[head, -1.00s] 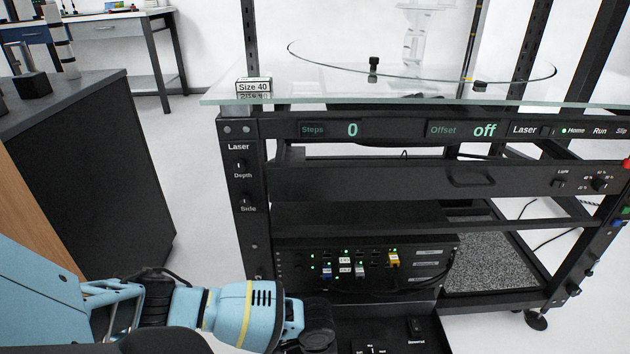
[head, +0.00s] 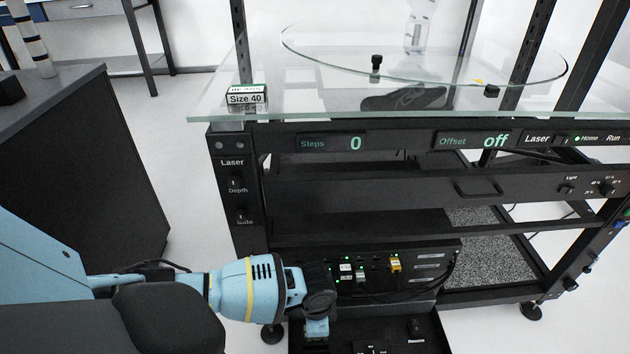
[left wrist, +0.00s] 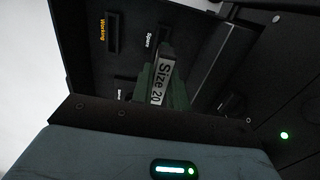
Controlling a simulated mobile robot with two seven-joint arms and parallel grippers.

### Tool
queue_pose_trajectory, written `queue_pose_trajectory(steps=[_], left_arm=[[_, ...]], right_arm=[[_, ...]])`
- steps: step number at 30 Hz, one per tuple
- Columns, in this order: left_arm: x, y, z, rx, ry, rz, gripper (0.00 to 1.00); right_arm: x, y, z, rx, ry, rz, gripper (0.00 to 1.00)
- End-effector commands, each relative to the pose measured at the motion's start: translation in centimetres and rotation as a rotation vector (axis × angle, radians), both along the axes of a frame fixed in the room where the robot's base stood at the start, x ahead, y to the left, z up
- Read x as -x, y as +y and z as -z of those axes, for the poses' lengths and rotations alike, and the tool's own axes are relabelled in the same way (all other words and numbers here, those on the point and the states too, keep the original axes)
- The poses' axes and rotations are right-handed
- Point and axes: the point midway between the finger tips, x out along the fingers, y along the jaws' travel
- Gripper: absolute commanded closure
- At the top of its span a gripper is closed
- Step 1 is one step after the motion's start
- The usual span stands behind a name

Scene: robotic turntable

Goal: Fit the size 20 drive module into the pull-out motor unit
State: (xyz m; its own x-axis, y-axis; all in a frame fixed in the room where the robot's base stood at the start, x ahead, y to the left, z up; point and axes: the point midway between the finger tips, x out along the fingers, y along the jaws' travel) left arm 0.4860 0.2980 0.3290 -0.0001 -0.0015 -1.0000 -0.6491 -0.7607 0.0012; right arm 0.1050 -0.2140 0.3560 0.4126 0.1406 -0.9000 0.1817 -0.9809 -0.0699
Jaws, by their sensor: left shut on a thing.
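In the left wrist view, the size 20 drive module (left wrist: 160,84) shows its white "Size 20" label between dark green sides. My left gripper (left wrist: 163,100) is shut on it. The open tray of the pull-out motor unit (left wrist: 85,55) lies beyond the module, with slots marked "Working" (left wrist: 113,35) and "Spare" (left wrist: 164,40). I cannot tell whether the module touches the tray. In the head view, my left gripper (head: 317,328) is over the left side of the pulled-out tray (head: 418,346); the module is not distinguishable there. My right gripper is out of view.
The rack (head: 234,190) rises behind the tray, with a glass top carrying a "Size 40" box (head: 246,97). A panel with lights and cables (head: 395,265) stands right behind the tray. A dark cabinet (head: 85,180) stands at the left. Floor shows between cabinet and rack.

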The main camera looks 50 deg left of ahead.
Motion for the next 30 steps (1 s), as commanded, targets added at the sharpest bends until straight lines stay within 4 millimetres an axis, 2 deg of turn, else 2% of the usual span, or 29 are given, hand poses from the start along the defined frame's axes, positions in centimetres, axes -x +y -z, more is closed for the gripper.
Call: queue_pose_trajectory(steps=[10, 19, 30], left_arm=[[0.0, 0.0, 0.0, 0.0, 0.0, 0.0, 1.0], [0.0, 0.0, -0.2, -0.001, -0.001, 0.0, 1.0], [0.1, 0.0, 3.0, 0.0, 0.003, -0.001, 1.0]], right_arm=[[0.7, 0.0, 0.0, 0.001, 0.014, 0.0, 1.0], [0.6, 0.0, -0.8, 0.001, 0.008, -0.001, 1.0], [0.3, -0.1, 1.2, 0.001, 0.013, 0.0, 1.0]])
